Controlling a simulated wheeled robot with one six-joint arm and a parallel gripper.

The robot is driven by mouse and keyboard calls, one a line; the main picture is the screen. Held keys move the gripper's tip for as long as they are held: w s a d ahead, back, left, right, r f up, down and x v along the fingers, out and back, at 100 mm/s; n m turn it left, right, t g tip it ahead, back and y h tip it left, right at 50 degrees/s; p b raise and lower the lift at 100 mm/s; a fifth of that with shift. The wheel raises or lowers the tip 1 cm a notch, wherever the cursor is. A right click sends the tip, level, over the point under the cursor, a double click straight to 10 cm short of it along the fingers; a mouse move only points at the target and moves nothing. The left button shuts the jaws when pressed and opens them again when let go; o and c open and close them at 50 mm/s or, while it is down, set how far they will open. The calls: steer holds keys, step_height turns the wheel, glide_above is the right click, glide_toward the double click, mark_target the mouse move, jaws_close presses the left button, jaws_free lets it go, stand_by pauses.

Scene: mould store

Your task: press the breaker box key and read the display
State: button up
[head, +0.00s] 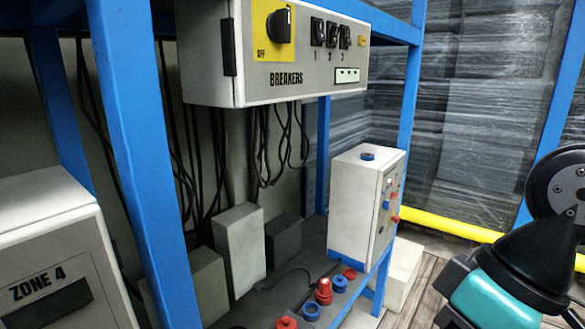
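The breaker box (256,60), a pale box marked BREAKERS, hangs on the blue frame at upper centre. Its front carries a black rotary knob (279,26) on a yellow plate (262,48) marked OFF. Right of it are three black switches (331,34) numbered 1 to 3. A small yellow piece (362,41) sits right of the switches; I cannot tell whether it is the key. A small pale window (347,75) at lower right of the front shows dark marks too small to read. My gripper is not in view; only part of my arm shows at the right edge.
Blue posts (137,160) frame the boxes. A ZONE 4 box (60,258) stands at left. A white control box (352,180) with a blue top button stands on the lower shelf, near red and blue fittings (323,291). Black cables hang behind. A yellow pipe (448,226) runs at right.

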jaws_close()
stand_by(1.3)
